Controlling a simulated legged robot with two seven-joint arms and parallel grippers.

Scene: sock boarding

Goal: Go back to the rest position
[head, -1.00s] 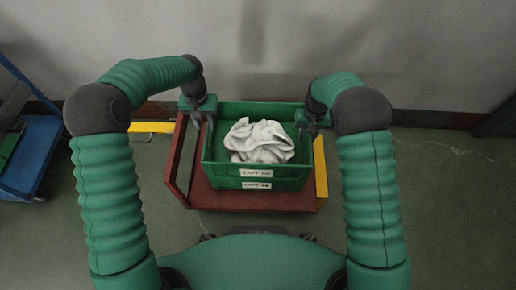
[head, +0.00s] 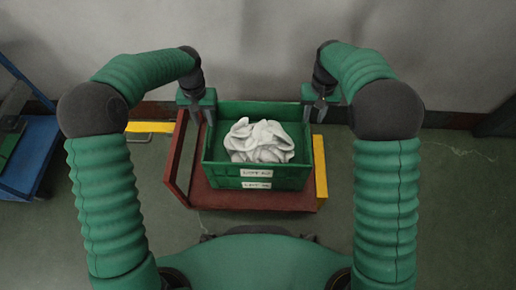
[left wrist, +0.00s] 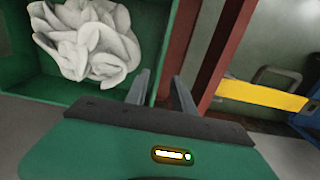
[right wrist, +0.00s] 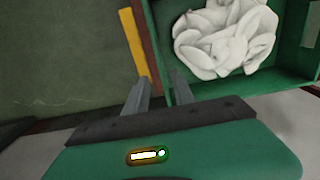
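A green crate (head: 222,171) stands on a dark red platform, with a heap of white socks (head: 258,142) inside it. The heap also shows in the left wrist view (left wrist: 88,40) and in the right wrist view (right wrist: 225,38).
The red platform (head: 265,201) has a raised left side and a yellow strip (head: 320,168) at its right. Another yellow bar (head: 150,127) lies behind on the left. A blue cart (head: 30,160) stands at far left. A grey wall closes the back; the floor at right is clear.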

